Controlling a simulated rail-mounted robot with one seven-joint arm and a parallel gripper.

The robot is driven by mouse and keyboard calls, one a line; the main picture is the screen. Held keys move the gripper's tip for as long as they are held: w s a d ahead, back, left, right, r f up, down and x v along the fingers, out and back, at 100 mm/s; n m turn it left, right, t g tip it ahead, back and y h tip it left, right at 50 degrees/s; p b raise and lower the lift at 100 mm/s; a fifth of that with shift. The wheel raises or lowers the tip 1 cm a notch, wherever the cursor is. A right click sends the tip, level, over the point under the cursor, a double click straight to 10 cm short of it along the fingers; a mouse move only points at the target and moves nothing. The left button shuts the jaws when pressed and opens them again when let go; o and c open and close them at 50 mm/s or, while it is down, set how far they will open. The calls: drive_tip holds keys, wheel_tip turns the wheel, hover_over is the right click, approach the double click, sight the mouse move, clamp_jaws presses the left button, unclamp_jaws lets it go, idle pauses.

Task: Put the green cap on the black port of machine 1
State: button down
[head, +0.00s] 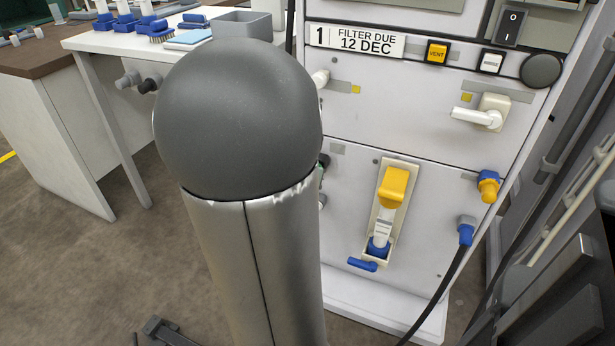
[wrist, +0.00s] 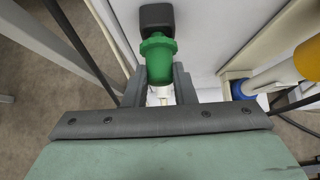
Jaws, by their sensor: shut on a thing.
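In the wrist view the green cap (wrist: 158,57) sits between the two fingers of my gripper (wrist: 158,76), which is shut on it. A black block (wrist: 157,16), which looks like the black port, is right beyond the cap's far end. I cannot tell if the cap touches it or sits on it. In the head view machine 1 (head: 430,135) stands at the right, with a "1" label (head: 318,36). My arm covers most of the machine's left edge there. Only a small dark and green sliver shows beside my arm, and my gripper is hidden.
On the machine front are a yellow-handled holder (head: 394,188), a blue lever (head: 362,264), a white tap (head: 480,116), a blue-and-yellow fitting (head: 488,187) and a blue connector (head: 466,230) with a black hose. A table (head: 90,42) with a grey bin (head: 243,24) stands behind left.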

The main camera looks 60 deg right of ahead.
drive_tip(key=shift+d, duration=0.6)
drive_tip(key=c, duration=1.1)
unclamp_jaws()
drive_tip(key=shift+r, duration=0.1)
drive_tip(key=p+v, duration=0.6)
drive_tip(key=v, duration=0.6)
